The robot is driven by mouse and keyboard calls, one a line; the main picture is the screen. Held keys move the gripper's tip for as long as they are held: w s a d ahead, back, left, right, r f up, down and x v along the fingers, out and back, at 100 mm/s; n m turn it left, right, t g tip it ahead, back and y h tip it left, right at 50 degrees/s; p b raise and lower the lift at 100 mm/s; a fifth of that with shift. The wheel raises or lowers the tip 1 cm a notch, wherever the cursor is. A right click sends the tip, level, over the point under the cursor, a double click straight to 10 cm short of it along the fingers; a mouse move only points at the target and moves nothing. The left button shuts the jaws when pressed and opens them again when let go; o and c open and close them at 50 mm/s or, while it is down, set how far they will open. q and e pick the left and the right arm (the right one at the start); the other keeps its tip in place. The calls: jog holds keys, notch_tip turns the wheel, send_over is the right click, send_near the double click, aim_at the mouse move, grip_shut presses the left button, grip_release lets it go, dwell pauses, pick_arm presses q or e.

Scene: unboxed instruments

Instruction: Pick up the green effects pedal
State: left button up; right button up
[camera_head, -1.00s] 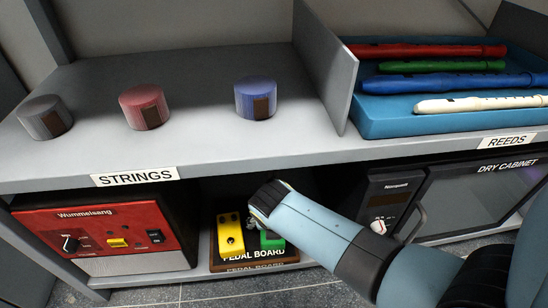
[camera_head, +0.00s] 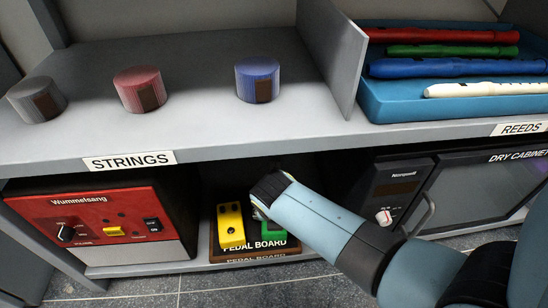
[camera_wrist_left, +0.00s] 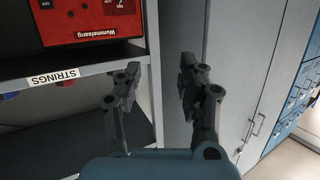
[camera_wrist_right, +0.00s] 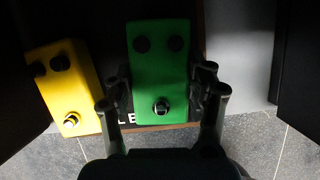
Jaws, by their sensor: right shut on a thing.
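The green effects pedal (camera_wrist_right: 160,75) stands on the pedal board in the lower shelf bay. In the right wrist view my right gripper (camera_wrist_right: 163,92) has one finger on each side of it and is shut on it. In the head view the green pedal (camera_head: 278,239) is partly hidden by my right gripper (camera_head: 262,207), which reaches into the bay. The pedal board (camera_head: 262,257) carries a label on its front edge. My left gripper (camera_wrist_left: 158,90) shows in the left wrist view with its fingers apart and nothing between them.
A yellow pedal (camera_head: 230,226) stands left of the green one. A red Wummelsang unit (camera_head: 95,222) is to the left, and a dry cabinet (camera_head: 480,190) to the right. The upper shelf (camera_head: 200,130) is above my right arm. Several flutes lie in a blue tray (camera_head: 375,112).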

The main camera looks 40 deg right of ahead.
jog(key=c, duration=0.6)
jog(key=shift+o, duration=0.2)
jog(key=shift+r, duration=0.1)
